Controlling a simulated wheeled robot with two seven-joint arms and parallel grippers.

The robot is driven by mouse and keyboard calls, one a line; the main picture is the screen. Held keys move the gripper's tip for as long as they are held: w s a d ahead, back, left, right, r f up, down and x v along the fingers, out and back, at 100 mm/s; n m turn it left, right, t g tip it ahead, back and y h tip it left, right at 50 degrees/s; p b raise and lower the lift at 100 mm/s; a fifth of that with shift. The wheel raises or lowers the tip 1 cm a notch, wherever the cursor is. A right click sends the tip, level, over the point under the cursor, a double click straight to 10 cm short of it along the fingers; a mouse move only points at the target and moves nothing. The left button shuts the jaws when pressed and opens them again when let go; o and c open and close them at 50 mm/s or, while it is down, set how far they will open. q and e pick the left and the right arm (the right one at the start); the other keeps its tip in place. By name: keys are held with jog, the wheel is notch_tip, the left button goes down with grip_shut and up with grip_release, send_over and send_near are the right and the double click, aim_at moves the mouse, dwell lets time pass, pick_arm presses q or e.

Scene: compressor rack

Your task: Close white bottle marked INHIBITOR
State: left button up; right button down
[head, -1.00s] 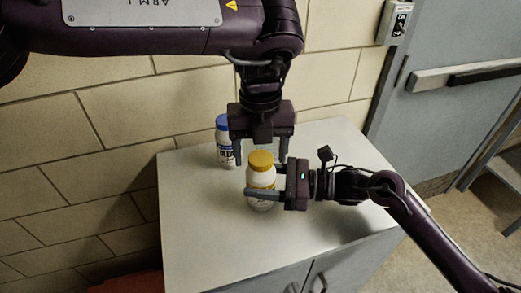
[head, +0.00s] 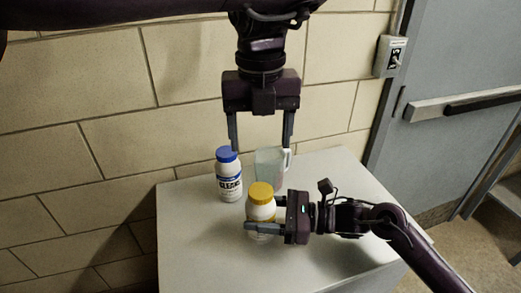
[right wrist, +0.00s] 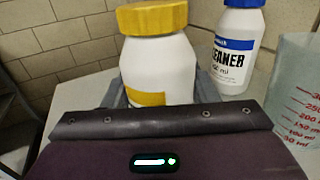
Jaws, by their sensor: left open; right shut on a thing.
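A white bottle with a yellow cap (head: 261,195) stands upright on the cabinet top; its label text cannot be read. In the right wrist view the bottle (right wrist: 158,68) shows a yellow label band, and the cap sits on its neck; how tight it is I cannot tell. My right gripper (head: 262,230) is shut around the bottle's body from the right. My left gripper (head: 260,146) is open and empty, pointing down, above and behind the yellow cap.
A white bottle with a blue cap, marked CLEANER (head: 229,177), stands behind and left of the yellow-capped one. A clear measuring jug (head: 270,168) stands behind, below my left gripper. The cabinet top (head: 195,255) is free at front left. A brick wall is close behind.

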jog(key=shift+c, duration=2.4)
grip_release()
jog(key=d+b, duration=0.1)
jog(key=d, duration=0.3)
jog(key=d+b, duration=0.1)
jog(key=d, duration=0.2)
jog(key=shift+s+f+b, duration=0.15)
jog(key=shift+s+b, duration=0.2)
jog(key=shift+s+d+r, duration=0.1)
jog(key=shift+d+r, duration=0.1)
jog(key=shift+d, duration=0.15)
jog(key=shift+f, duration=0.1)
